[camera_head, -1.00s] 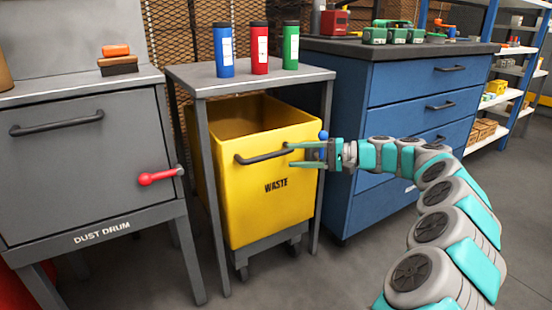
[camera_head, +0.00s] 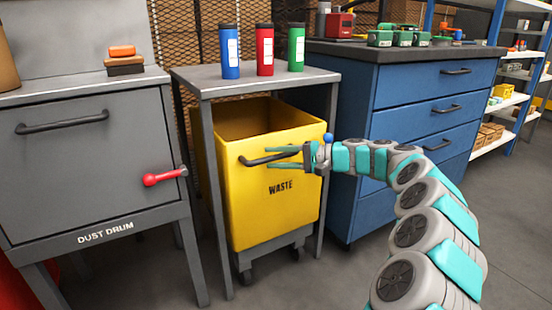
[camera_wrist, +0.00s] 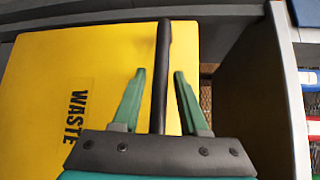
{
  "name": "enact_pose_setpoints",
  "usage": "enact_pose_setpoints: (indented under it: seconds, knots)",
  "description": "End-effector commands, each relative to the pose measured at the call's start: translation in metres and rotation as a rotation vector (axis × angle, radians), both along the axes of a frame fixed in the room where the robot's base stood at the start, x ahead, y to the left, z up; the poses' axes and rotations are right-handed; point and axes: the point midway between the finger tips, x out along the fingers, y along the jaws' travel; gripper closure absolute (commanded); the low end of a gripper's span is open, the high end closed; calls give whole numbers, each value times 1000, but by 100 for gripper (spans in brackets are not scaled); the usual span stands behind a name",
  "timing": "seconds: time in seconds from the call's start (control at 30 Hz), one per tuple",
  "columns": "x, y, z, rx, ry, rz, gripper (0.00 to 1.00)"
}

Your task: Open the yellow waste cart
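The yellow waste cart (camera_head: 225,195) stands on casters under the small grey table, its open top below the tabletop and its WASTE label facing out. A dark bar handle (camera_head: 250,161) runs across its upper front. My gripper (camera_head: 270,157) is at the right part of this handle. In the wrist view, my green fingers (camera_wrist: 160,72) are apart, one on each side of the handle (camera_wrist: 163,38), with visible gaps. The cart's yellow front (camera_wrist: 50,70) fills the left of that view.
The grey table (camera_head: 210,82) has legs on both sides of the cart and carries blue, red and green bottles (camera_head: 264,50). The dust drum cabinet (camera_head: 60,150) stands left, the blue drawer cabinet (camera_head: 420,110) right. The floor in front is clear.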

Motion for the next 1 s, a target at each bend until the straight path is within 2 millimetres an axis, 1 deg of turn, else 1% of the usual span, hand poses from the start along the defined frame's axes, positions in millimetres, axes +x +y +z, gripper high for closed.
enact_pose_setpoints:
  seconds: [0.03, 0.3, 0.37, 1.0]
  knots:
    - [0, 0, 0, 0, 0, 0, 64]
    - [0, 0, 0, 0, 0, 0, 94]
    - [0, 0, 0, 0, 0, 0, 100]
    - [0, 0, -1, -1, 0, 0, 100]
